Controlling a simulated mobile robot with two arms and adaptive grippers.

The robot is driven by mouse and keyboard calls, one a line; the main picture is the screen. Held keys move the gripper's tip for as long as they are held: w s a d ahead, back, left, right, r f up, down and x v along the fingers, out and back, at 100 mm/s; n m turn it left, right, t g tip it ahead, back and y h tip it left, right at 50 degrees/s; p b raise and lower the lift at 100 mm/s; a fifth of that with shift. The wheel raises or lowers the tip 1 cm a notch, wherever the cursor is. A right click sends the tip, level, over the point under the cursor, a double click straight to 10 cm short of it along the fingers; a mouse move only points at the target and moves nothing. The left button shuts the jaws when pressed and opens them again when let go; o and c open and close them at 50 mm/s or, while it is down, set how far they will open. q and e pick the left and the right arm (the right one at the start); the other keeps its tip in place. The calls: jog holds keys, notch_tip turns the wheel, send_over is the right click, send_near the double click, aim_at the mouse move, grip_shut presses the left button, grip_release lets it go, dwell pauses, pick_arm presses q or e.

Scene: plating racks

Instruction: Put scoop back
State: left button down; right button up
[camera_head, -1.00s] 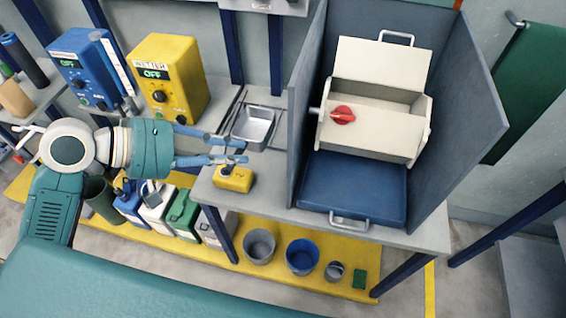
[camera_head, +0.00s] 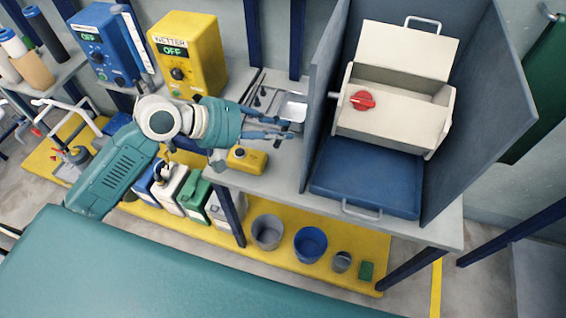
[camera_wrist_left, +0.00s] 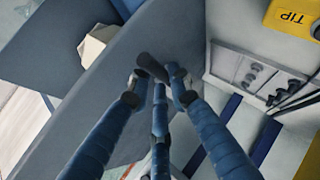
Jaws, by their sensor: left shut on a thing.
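My left gripper (camera_head: 291,131) reaches in from the left, above the bench just left of the grey booth. In the left wrist view its fingers (camera_wrist_left: 156,78) are shut on a short dark handle (camera_wrist_left: 151,66), which I take for the scoop's. In the head view a shiny metal pan (camera_head: 293,107) shows just beyond the fingers, partly covered by them. I cannot tell from this whether the pan joins the handle. My right gripper is not in view.
A flat rack with dark pieces (camera_wrist_left: 263,80) lies on the bench. The booth's side wall (camera_head: 322,95) stands close right of the gripper. A small yellow container (camera_head: 247,158) sits at the bench's front. A yellow control box (camera_head: 187,52) stands to the left.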

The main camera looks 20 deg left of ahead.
pick_arm(q)
notch_tip(320, 180, down, 12)
jog(key=shift+r, duration=0.1)
notch_tip(320, 180, down, 4)
jog(key=shift+f, duration=0.1)
jog(key=shift+f, duration=0.15)
jog(key=c, duration=1.6)
grip_release()
